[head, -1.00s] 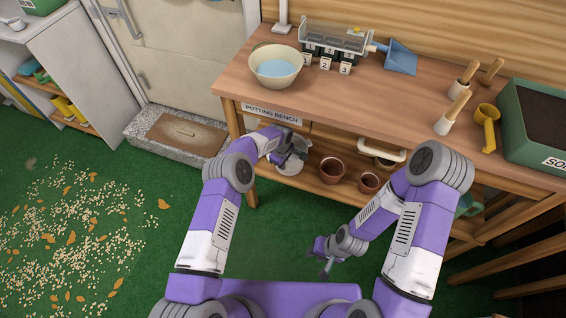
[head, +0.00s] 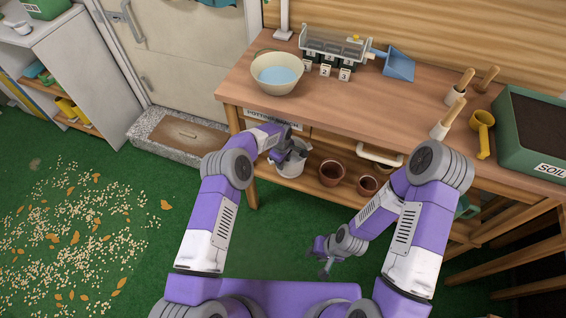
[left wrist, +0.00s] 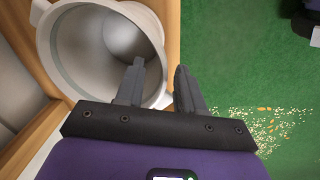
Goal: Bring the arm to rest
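My left arm reaches forward, with its gripper (head: 298,153) in front of the potting bench, over or beside a whitish bucket (head: 290,168) on the lower shelf.
The potting bench (head: 350,104) holds a bowl of water (head: 277,86), a blue scoop (head: 398,64), hand tools and a soil box (head: 530,160). Terracotta pots (head: 332,173) sit on its lower shelf. Spilled seed and leaves (head: 75,235) lie on the floor at left.

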